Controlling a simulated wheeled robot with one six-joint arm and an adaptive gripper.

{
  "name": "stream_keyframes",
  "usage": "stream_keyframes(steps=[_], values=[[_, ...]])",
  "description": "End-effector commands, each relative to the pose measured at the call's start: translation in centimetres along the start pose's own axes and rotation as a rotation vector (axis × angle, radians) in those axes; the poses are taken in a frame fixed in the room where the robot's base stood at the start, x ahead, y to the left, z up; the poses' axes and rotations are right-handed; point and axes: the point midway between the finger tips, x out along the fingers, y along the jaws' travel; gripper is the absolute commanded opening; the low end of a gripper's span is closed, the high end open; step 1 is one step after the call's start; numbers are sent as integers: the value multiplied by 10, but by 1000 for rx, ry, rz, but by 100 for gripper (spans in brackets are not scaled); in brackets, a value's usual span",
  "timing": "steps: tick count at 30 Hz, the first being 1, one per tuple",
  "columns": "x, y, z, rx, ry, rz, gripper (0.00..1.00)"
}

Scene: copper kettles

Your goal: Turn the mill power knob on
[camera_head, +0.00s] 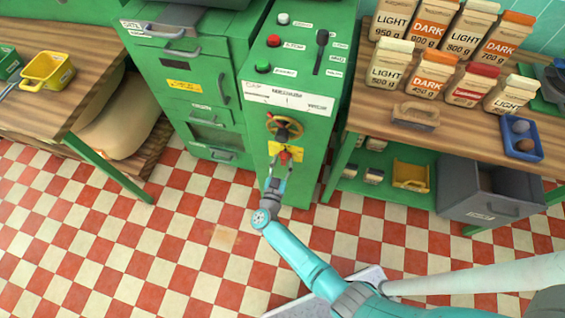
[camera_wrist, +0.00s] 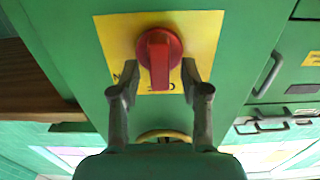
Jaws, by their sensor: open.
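The red mill power knob (camera_head: 285,155) sits on a yellow plate (camera_head: 299,151) on the front of the green mill cabinet. In the wrist view the red knob (camera_wrist: 160,45) has a raised grip bar standing vertical in the picture, on the yellow plate (camera_wrist: 205,32). My gripper (camera_head: 278,172) is at the front of the knob. In the wrist view my gripper (camera_wrist: 160,75) is open, with one fingertip on each side of the grip bar and visible gaps on both sides. The lettering on the plate is mostly hidden by the fingers and knob.
A brass handwheel (camera_head: 284,127) is just above the plate. Coloured buttons (camera_head: 273,40) and a black lever (camera_head: 320,52) are on the cabinet top. A drawer unit (camera_head: 193,85) stands left; a wooden table (camera_head: 385,120) with flour bags stands right. The tiled floor in front is clear.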

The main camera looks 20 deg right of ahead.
Motion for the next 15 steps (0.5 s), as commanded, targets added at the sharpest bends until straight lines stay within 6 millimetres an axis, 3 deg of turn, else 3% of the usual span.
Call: stream_keyframes(steps=[5, 11, 15], values=[[0, 0, 0, 0, 0, 0, 46], [0, 0, 0, 0, 0, 0, 1], [0, 0, 0, 0, 0, 0, 0]])
